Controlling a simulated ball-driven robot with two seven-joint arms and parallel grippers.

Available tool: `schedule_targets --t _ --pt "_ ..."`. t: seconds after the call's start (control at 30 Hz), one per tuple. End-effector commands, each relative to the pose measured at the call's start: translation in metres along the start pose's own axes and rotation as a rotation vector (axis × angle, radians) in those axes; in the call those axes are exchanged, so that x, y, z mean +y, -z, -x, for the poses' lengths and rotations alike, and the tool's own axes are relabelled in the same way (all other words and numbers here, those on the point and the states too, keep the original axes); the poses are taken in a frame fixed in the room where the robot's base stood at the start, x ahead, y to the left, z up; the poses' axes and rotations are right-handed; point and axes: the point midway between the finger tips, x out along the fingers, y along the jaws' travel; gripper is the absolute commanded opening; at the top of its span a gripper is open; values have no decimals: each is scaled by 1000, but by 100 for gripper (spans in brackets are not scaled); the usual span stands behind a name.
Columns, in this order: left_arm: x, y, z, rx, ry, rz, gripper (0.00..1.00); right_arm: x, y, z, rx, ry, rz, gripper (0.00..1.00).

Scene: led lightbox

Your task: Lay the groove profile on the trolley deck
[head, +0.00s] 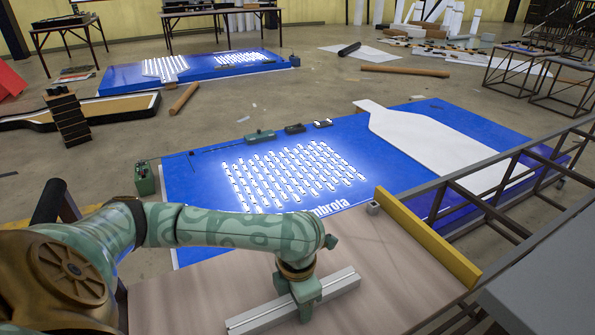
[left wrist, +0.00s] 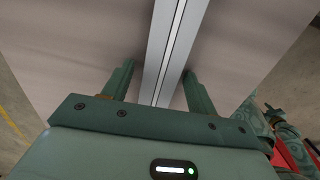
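The groove profile (head: 338,284) is a straight silver-grey bar with a groove along its top. It lies slantwise on the brown wood-like deck (head: 372,300) at the bottom of the head view. My left gripper (head: 306,306) is over its middle, pointing down, and hides part of it. In the left wrist view the profile (left wrist: 172,45) runs between the two spread fingers of the left gripper (left wrist: 160,80). A gap shows at the left finger; the right finger is close to the bar.
A yellow bar (head: 425,237) edges the deck at right, with a small grey block (head: 373,208) at its end. A dark metal frame (head: 500,185) stands beyond. Behind lies a blue panel (head: 200,180) with lit LED strips. The deck right of the profile is clear.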

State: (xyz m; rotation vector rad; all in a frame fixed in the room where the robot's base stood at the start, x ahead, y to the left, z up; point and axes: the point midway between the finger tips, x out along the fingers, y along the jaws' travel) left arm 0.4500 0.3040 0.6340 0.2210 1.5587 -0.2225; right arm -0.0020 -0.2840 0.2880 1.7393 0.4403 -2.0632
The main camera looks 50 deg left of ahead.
Motion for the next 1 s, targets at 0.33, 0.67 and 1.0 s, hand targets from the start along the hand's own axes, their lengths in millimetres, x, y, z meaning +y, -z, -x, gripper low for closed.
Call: schedule_targets --t 0.33,0.67,1.0 --pt "0 0 13 -4 -2 0 58 -6 -11 -1 -3 11 -17 36" --pt "0 -1 87 -13 -5 0 58 -37 -41 19 29 59 -125 36" --pt "0 0 124 -2 -1 0 58 -56 -45 34 57 85 -183 36"
